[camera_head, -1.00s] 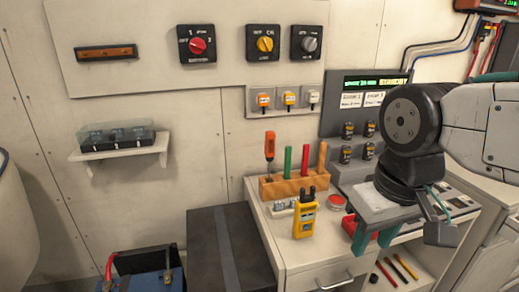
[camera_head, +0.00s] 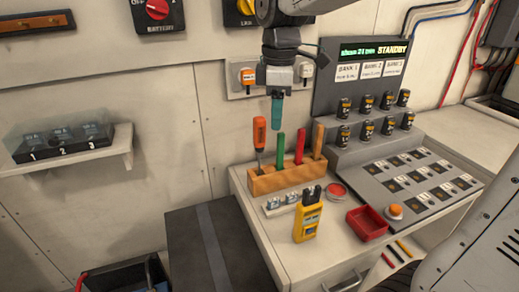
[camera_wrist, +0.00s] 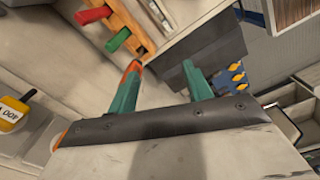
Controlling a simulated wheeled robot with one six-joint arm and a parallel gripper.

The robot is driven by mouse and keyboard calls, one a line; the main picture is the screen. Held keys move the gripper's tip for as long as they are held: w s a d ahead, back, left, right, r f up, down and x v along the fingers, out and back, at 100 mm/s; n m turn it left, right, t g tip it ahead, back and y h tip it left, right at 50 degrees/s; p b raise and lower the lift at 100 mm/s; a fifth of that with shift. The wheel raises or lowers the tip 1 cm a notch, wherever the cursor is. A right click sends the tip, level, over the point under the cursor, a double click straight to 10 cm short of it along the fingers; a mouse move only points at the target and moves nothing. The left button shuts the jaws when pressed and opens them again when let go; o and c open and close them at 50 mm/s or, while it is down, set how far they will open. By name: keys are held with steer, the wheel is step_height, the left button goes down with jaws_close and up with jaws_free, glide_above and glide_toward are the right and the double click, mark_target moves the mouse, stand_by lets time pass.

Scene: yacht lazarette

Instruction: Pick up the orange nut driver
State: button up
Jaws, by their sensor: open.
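The orange nut driver (camera_head: 259,132) stands upright at the left end of the wooden block (camera_head: 270,184), its shaft down in the block. My gripper (camera_head: 277,120) hangs above the block, fingers pointing down, just right of and above the driver's handle. In the wrist view, my gripper (camera_wrist: 162,68) has its two teal fingers apart with nothing between them. There, the orange handle (camera_wrist: 134,67) shows only partly, beside the left fingertip; the finger hides the rest. I cannot tell whether they touch.
A green handle (camera_head: 280,148), a red handle (camera_head: 300,146) and a wooden handle (camera_head: 318,138) stand in the same block, close by. A yellow meter (camera_head: 308,220) stands in front. A red tray (camera_head: 367,222) and a switch panel are at right. The wall is close behind.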

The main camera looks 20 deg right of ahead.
mark_target(259, 132)
steer(key=w+n, duration=0.1)
steer(key=w, duration=0.1)
steer(key=w+a+f+n, duration=0.1)
steer(key=w+n, duration=0.1)
steer(key=w, duration=0.1)
steer(key=w+f+n, duration=0.1)
steer(key=w, duration=0.2)
steer(key=shift+w+a+n, duration=0.15)
steer(key=shift+a+n, duration=0.1)
steer(key=shift+n, duration=0.05)
steer(key=shift+w+f, duration=0.1)
steer(key=shift+f, duration=0.1)
steer(key=f, duration=0.7)
steer(key=shift+s+d+f, duration=0.15)
steer(key=shift+s+d, duration=0.05)
steer(key=shift+d, duration=0.15)
jaws_close()
